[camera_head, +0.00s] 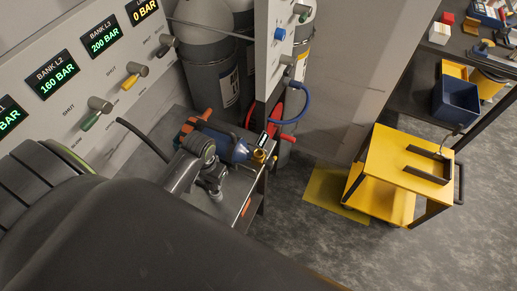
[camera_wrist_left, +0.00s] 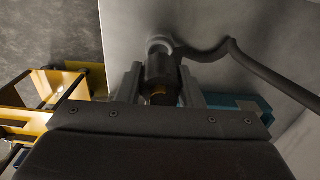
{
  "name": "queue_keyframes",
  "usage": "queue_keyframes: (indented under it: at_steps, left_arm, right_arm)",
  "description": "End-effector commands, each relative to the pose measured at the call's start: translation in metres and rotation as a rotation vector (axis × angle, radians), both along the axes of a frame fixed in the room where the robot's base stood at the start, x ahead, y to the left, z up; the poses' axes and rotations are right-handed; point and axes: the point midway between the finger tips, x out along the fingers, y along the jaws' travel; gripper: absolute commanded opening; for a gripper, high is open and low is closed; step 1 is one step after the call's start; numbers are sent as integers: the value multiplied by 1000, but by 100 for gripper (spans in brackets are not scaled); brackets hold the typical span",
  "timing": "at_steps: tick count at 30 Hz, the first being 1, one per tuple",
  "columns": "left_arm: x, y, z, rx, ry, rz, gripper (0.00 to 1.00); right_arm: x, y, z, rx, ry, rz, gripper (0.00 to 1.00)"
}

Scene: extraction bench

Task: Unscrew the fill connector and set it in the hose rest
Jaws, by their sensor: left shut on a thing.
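My left gripper (camera_wrist_left: 161,88) is shut on the fill connector (camera_wrist_left: 160,68), a dark cylinder seen between its two fingers in the wrist view. A brass-coloured part shows at the connector's near end. A black hose (camera_wrist_left: 245,60) runs from beside the connector to the right. In the head view, my left gripper (camera_head: 213,184) is over the bench beside a blue cylinder (camera_head: 228,148) with a brass valve (camera_head: 260,155). The connector is hard to make out there, and I cannot tell whether it touches the valve. I cannot identify the hose rest. My right gripper is out of view.
A gauge panel (camera_head: 66,100) with several knobs stands behind the bench (camera_head: 243,190). Grey tanks (camera_head: 212,80) stand behind the bench. A yellow cart (camera_head: 390,155) with a black bracket (camera_head: 428,165) is on the right, with open floor (camera_head: 300,220) between.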

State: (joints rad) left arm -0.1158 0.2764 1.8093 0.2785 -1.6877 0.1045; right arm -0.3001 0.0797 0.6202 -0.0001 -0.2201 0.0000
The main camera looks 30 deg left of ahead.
Motion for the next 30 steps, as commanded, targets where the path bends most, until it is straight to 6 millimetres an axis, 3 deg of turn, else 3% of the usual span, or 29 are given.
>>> queue_keyframes:
  at_steps: [30]
  left_arm:
    - [0,0,-26,1,1,-1,6]
  right_arm:
    - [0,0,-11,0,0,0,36]
